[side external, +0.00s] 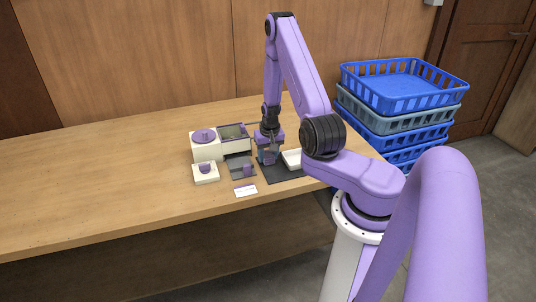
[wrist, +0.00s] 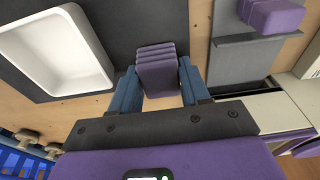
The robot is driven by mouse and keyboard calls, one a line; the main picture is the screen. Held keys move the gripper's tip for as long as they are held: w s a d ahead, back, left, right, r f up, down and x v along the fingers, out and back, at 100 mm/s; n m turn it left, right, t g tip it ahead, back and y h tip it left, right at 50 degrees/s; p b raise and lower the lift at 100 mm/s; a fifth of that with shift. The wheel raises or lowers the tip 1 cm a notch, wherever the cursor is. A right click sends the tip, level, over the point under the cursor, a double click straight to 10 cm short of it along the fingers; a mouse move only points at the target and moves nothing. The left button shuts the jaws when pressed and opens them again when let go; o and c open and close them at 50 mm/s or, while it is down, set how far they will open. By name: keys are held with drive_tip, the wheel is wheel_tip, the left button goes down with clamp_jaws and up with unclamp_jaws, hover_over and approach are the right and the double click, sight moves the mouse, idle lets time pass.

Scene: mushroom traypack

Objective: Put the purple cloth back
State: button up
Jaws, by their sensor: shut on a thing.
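The purple cloth (wrist: 158,68), a small block with ridged folds at its far end, sits between the blue fingers of my gripper (wrist: 159,80) in the wrist view. The fingers are shut on its two sides. In the side view my gripper (side external: 268,156) is low over the dark mat (side external: 281,177), just left of the white tray (side external: 292,159). The fingers largely hide the cloth there. In the wrist view the white tray (wrist: 58,50) is empty and left of the cloth. Whether the cloth touches the surface below, I cannot tell.
A grey stand (side external: 238,163) holds another purple block (side external: 248,170). Behind it are a grey open bin (side external: 235,146) and a white box (side external: 207,151) with a round purple lid. A white holder (side external: 206,178) and a card (side external: 245,191) lie in front. The table's left is clear.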

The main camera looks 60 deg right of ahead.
sight(270, 157)
drive_tip(key=shift+f, duration=0.1)
drive_tip(key=o, duration=1)
wheel_tip(270, 157, up, 12)
drive_tip(key=s+a, duration=0.1)
drive_tip(key=w+a+r+n+y, duration=0.1)
drive_tip(key=a+r+n, duration=0.35)
drive_tip(key=a, duration=0.65)
drive_tip(key=a+r+n, duration=0.4)
drive_tip(key=a+n, duration=0.2)
drive_tip(key=a, duration=0.5)
drive_tip(key=s+a+r+n, duration=0.1)
drive_tip(key=s+a+n, duration=0.2)
drive_tip(key=s, duration=0.4)
drive_tip(key=s+a+r+n, duration=0.2)
drive_tip(key=s+a+n, duration=0.1)
drive_tip(key=s, duration=0.4)
drive_tip(key=s+a+r+n+g, duration=0.1)
drive_tip(key=s+a+r+n, duration=0.1)
drive_tip(key=s+n, duration=0.3)
drive_tip(key=shift+s+a+y, duration=0.15)
drive_tip(key=shift+s+a, duration=0.05)
drive_tip(key=shift+s, duration=0.4)
drive_tip(key=shift+s+a+y, duration=0.15)
drive_tip(key=shift+s+a, duration=0.05)
drive_tip(key=shift+s, duration=0.35)
